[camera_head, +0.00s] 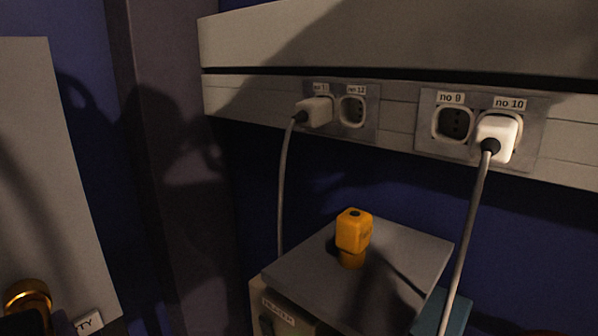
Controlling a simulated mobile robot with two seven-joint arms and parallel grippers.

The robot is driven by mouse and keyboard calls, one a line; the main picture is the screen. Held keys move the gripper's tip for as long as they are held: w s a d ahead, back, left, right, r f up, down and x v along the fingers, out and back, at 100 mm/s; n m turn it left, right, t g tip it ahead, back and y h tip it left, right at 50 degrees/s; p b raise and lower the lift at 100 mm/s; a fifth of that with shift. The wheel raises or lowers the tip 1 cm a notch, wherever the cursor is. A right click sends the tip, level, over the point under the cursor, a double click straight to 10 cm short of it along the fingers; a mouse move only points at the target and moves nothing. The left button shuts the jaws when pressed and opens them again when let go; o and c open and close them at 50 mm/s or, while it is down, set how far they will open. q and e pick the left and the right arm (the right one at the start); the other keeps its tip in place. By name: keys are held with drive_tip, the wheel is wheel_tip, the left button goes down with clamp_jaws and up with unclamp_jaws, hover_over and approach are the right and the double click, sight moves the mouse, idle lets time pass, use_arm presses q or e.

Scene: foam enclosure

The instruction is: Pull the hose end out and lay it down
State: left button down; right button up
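No hose end can be made out for certain. A white plug (497,139) with a grey cable (466,235) sits in the socket labelled no 10. Another white plug (315,111) with a cable (283,190) sits in a socket at the left of the rail, its label hard to read. An orange block-shaped fitting (353,233) with a dark hole in its top stands upright on a grey flat top (402,245); whether a hose joins it cannot be seen. Neither of my grippers is in view.
Sockets no 9 (453,123) and no 12 (353,112) are empty. A light panel (50,150) stands at the left. A shiny gold round part (27,293) and a box marked "TY" (88,323) are cut off at the lower left. Dark shadows fall across the wall and flat top.

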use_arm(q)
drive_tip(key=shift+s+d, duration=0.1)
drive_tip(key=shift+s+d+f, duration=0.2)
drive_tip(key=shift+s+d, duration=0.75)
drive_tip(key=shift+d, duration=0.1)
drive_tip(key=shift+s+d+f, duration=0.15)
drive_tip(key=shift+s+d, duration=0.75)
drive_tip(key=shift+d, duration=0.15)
